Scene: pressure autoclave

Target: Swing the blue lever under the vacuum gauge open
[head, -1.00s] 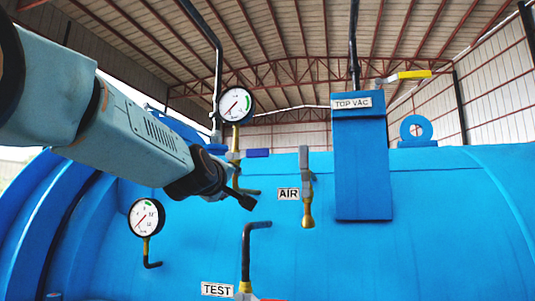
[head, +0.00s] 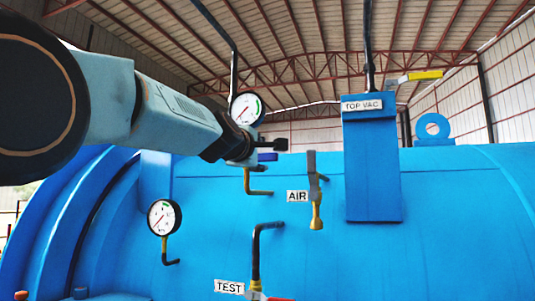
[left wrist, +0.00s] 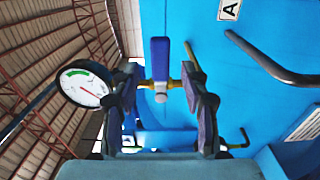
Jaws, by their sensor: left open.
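The blue lever (head: 267,157) sits under the upper round white gauge (head: 246,108), its blue end showing just below my left gripper (head: 280,145). In the left wrist view, the blue lever (left wrist: 160,58) shows in the gap between the two dark fingertips of the left gripper (left wrist: 160,76), at the valve fitting. The fingers are apart, with space on both sides of the lever, and no contact shows. The gauge (left wrist: 84,84) is left of the fingers there. In the head view the gripper hides part of the valve. My right gripper is not in view.
The AIR valve's grey handle (head: 312,172) stands to the right. A bent black TEST pipe (head: 257,250) rises below, and a second gauge (head: 164,217) is at lower left. The TOP VAC box (head: 373,160) and a yellow lever (head: 425,75) are further right.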

